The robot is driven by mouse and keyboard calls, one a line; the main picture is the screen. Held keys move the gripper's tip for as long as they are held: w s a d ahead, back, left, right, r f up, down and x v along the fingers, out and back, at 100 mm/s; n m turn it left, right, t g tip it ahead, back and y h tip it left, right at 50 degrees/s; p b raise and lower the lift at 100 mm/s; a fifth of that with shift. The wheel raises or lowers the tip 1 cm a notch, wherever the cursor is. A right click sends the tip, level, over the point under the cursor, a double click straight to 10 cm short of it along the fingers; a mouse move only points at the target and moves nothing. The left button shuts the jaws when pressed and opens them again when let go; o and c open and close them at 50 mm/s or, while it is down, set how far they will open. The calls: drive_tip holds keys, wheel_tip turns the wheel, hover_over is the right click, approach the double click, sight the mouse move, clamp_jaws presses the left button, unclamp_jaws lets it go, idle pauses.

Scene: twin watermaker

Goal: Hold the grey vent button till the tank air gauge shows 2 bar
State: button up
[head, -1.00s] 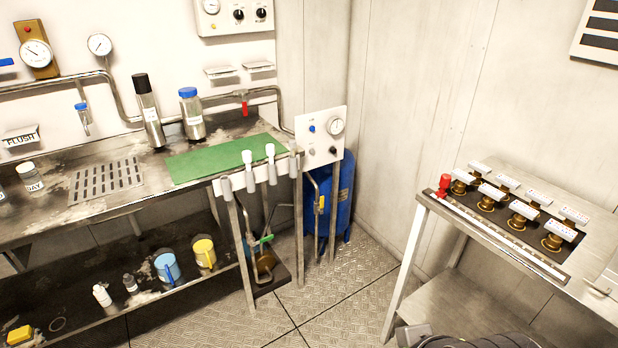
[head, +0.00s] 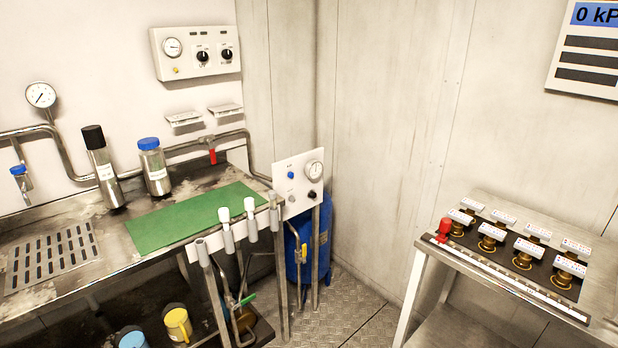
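A small white panel (head: 284,188) stands at the right end of the steel bench. It carries a round gauge (head: 314,171), a blue button (head: 291,174), a small grey button (head: 290,202) below it, and a black knob (head: 311,195). The gauge's needle is too small to read. The blue tank (head: 325,228) stands on the floor behind the panel, partly hidden by pipes and bench legs. My gripper is not in view, and nothing of it shows near the panel.
The steel bench holds a green mat (head: 190,218) and two metal bottles (head: 154,167). Grey-handled taps (head: 251,219) line its front edge. A side table (head: 472,265) with brass valves stands right. A wall display (head: 597,14) starts "0 kP". Floor between is clear.

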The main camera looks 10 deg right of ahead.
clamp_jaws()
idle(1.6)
